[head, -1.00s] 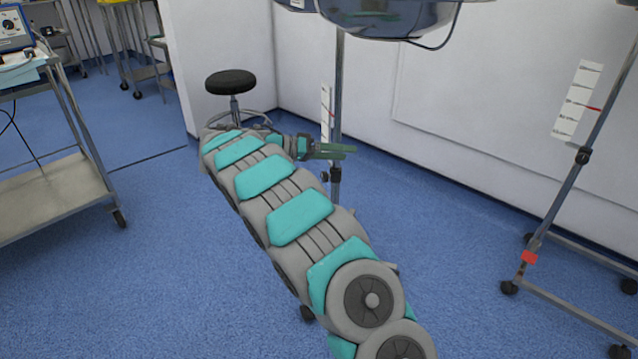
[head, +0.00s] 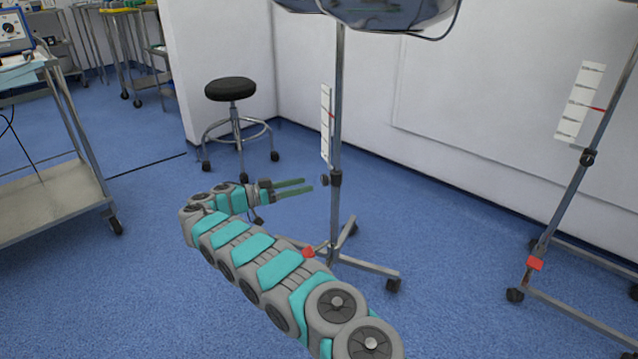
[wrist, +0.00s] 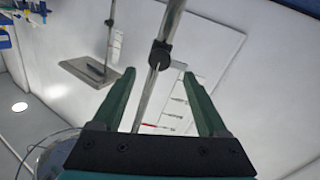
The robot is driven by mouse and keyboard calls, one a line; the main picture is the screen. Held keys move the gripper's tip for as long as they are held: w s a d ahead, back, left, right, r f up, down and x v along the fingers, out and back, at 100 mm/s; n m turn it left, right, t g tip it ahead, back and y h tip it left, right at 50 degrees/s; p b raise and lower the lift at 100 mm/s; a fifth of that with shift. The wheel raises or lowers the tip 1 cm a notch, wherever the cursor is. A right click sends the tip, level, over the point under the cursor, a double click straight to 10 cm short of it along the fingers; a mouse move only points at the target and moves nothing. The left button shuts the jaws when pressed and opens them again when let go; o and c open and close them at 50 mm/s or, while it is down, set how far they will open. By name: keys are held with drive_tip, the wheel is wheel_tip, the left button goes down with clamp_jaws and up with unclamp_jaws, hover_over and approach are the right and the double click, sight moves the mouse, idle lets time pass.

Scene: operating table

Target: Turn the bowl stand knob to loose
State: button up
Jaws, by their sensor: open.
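The bowl stand (head: 337,130) is an upright metal pole with a grey bowl (head: 388,10) at its top, cut off by the frame edge. Its dark round knob (head: 325,180) sits on the left side of a black collar, partway up the pole. In the wrist view the knob (wrist: 160,55) shows ahead, just beyond and between the fingertips. My gripper (head: 308,186) has two green fingers, parted and empty, pointing right at the knob with a small gap. In the wrist view my gripper (wrist: 159,76) is also open. The knob's marking cannot be read.
A white scale card with a red pointer (head: 326,122) hangs beside the pole. The wheeled base (head: 365,267) spreads below. A second stand (head: 570,190) is at the right, a black stool (head: 230,90) behind, and a metal cart (head: 50,195) at the left.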

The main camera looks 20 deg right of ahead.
sight(322, 180)
drive_tip(key=shift+w+d, duration=0.15)
drive_tip(key=shift+d, duration=1.45)
drive_tip(key=shift+w+d, duration=0.15)
drive_tip(key=shift+d, duration=1.4)
clamp_jaws()
